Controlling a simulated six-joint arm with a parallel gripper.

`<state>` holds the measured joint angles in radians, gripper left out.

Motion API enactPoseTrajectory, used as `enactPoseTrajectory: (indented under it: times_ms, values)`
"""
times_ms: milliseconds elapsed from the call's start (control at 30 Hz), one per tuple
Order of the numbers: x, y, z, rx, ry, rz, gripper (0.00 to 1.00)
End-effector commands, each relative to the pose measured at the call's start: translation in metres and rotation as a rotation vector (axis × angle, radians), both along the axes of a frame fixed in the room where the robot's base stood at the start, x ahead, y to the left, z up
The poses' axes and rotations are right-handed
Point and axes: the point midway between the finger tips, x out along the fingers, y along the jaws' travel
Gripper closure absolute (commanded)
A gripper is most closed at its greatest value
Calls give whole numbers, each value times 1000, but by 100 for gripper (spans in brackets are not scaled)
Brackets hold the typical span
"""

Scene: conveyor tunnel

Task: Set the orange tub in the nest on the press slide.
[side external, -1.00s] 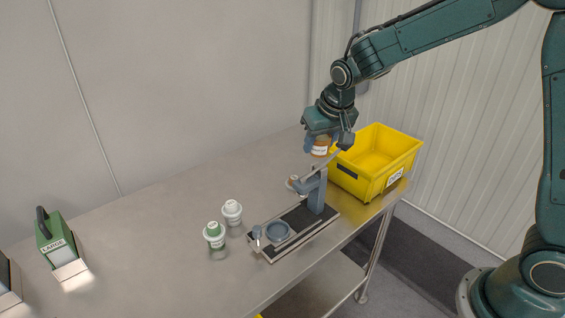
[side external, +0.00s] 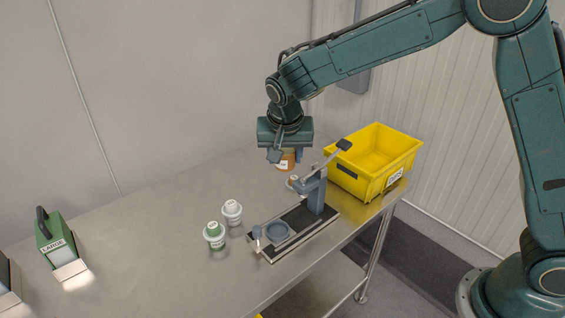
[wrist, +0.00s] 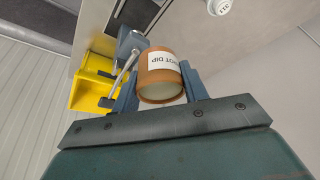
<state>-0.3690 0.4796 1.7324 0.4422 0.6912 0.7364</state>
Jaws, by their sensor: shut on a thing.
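The orange tub (side external: 286,161) is held in my gripper (side external: 286,156), above the table behind the press. In the wrist view the tub (wrist: 158,78) sits between the two fingers (wrist: 160,92), with its white label showing. The press slide (side external: 262,252) is a dark track on the table's front part, and the nest (side external: 278,231) is a grey-blue ring on it. The grey press post and lever (side external: 316,190) stand at the slide's right end. The tub is up and behind the nest, apart from it.
A yellow bin (side external: 375,160) stands right of the press. A green-labelled tub (side external: 214,235) and a white tub (side external: 232,211) stand left of the slide. A green LARGE device (side external: 57,240) is at the far left.

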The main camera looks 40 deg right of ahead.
Motion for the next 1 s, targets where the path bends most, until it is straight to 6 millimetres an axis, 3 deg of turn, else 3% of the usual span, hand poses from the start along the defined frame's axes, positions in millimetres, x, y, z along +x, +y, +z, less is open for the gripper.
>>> enactPoseTrajectory:
  times_ms: [200,567,1000]
  values:
    - [1,22,-3,-1,-10,-82,97]
    - [1,24,-12,-3,-10,-94,97]
    - [0,24,-86,-3,-7,-92,97]
